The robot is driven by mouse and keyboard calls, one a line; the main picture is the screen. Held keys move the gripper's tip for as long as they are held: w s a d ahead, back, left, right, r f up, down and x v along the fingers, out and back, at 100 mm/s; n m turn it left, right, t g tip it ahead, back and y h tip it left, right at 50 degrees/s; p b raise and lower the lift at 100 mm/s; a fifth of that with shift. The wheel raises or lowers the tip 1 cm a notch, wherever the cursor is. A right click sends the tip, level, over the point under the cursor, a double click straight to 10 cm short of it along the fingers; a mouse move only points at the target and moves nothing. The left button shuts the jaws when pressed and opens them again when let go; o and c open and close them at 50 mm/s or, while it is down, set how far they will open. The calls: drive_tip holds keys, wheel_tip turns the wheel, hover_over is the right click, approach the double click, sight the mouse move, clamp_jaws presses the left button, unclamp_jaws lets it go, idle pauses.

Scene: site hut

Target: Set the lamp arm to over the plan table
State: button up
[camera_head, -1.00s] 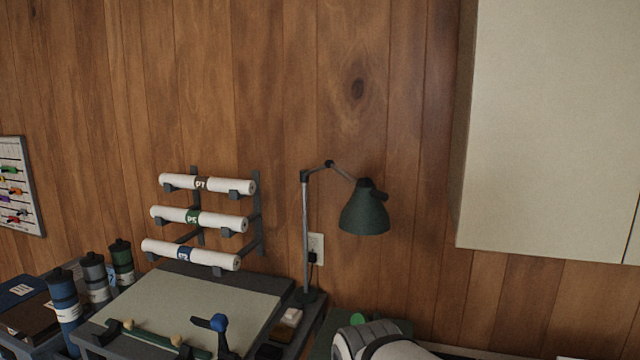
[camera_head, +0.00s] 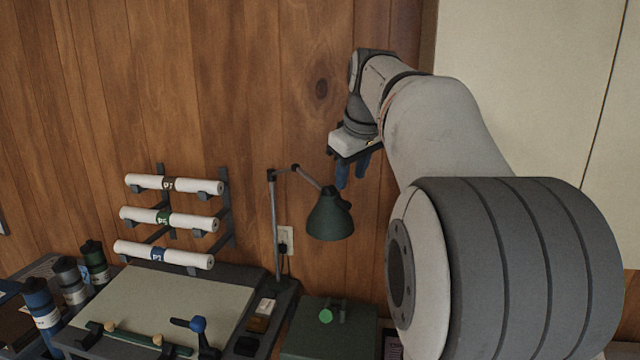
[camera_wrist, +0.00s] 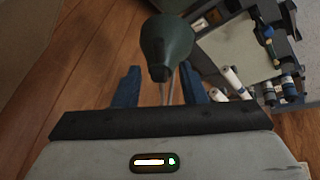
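The lamp has a dark green shade (camera_head: 330,216) on a thin jointed arm and a grey upright post (camera_head: 276,230). The shade hangs to the right of the post, right of the plan table (camera_head: 165,305) with its pale top. My gripper (camera_head: 350,178) is just above and to the right of the shade in the head view, its blue fingers pointing down. In the wrist view, the shade (camera_wrist: 167,45) shows ahead, between and beyond the two spread fingers (camera_wrist: 160,88). The gripper is open, and nothing is seen between the fingers at their tips.
Rolled plans (camera_head: 165,218) sit on a wall rack behind the table. Blue, grey and green tubes (camera_head: 70,280) stand at its left. A green box (camera_head: 330,325) is below the lamp. A pale cabinet (camera_head: 530,90) hangs at the right.

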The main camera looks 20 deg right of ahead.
sight(343, 202)
drive_tip(key=x, duration=0.7)
drive_tip(key=shift+w+f+p, duration=0.2)
drive_tip(key=shift+p, duration=0.2)
clamp_jaws()
drive_tip(key=shift+a, duration=0.15)
drive_tip(key=shift+s, duration=0.1)
